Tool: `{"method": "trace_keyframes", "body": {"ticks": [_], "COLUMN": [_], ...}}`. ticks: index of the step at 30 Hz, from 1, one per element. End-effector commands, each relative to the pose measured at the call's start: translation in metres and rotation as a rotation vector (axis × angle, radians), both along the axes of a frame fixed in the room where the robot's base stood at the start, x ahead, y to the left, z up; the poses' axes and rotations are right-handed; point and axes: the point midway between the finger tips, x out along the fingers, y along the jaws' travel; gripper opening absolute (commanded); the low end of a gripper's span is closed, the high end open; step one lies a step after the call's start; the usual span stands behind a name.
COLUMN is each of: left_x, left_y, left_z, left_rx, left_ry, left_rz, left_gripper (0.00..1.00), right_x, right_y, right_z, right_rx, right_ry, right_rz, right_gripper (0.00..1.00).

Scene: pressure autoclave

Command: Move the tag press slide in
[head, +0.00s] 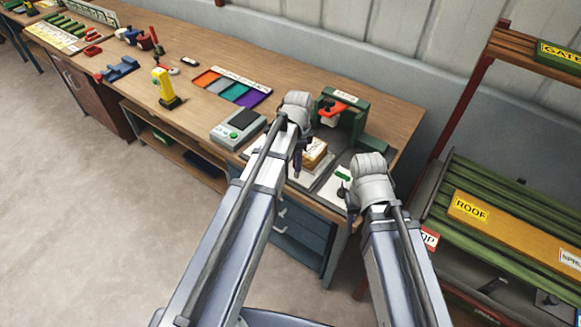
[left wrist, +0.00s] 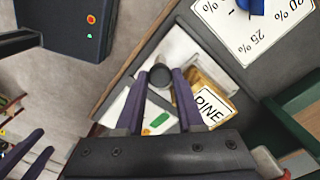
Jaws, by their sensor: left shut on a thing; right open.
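The green tag press (head: 352,120) with an orange handle (head: 340,107) stands at the right end of the bench. In front of it is a pale slide plate carrying a wooden block (head: 314,152). In the left wrist view, the slide (left wrist: 178,50) has a dark round knob (left wrist: 160,75), and the block's label (left wrist: 214,103) reads PINE. My left gripper (head: 298,162) is shut on the knob, with a finger on each side of it. My right gripper (head: 350,205) is open near the bench's front right edge, apart from the press.
A grey device with a screen (head: 239,125) stands left of the press. Colored panels (head: 230,86) lie behind it. A white card with a green mark (head: 342,176) lies between my grippers. A rack (head: 500,215) stands to the right.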

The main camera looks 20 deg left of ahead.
Motion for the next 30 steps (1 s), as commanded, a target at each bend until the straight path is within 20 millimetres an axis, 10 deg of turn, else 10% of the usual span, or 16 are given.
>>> {"method": "trace_keyframes", "body": {"ticks": [7,18,19,30], "left_x": [0.072,0.081,0.081,0.079], "left_y": [-0.024,-0.029,-0.030,-0.029], "left_z": [0.000,0.000,0.000,0.000], "left_rx": [0.000,-0.002,-0.002,-0.001], "left_ry": [-0.001,-0.006,-0.006,-0.003], "left_rz": [-0.002,-0.001,-0.001,0.000], "left_gripper": [0.00,0.00,0.38,0.66], "right_x": [0.000,0.000,0.000,0.000], "right_y": [0.000,0.000,0.000,0.000], "right_z": [0.000,0.000,0.000,0.000], "right_rx": [0.000,0.000,0.000,0.000], "right_ry": [0.000,0.000,0.000,0.000], "right_rz": [0.000,0.000,0.000,0.000], "right_gripper": [0.50,0.50,0.50,0.50]}}
